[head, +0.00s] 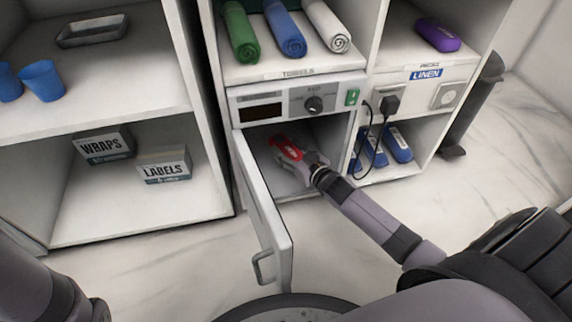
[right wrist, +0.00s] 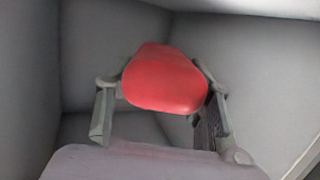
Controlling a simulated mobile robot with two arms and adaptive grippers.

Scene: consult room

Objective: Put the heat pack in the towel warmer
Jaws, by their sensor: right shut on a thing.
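The red heat pack (head: 288,150) is held in my right gripper (head: 291,155), inside the chamber of the towel warmer (head: 272,93). In the right wrist view the heat pack (right wrist: 165,80) sits between the two fingers, which touch its sides. Grey chamber walls surround it there. I cannot tell whether the pack touches the chamber floor. The warmer door (head: 262,205) stands open, swung out toward me, and my right arm reaches in to the right of it. My left gripper is not in view; only part of my left arm shows at the lower left.
Rolled towels (head: 285,35) lie on the shelf above the warmer. A black cord (head: 372,125) hangs from a plug just right of the chamber, near blue packs (head: 397,143). The left shelf holds two boxes (head: 165,165) and blue cups (head: 43,80).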

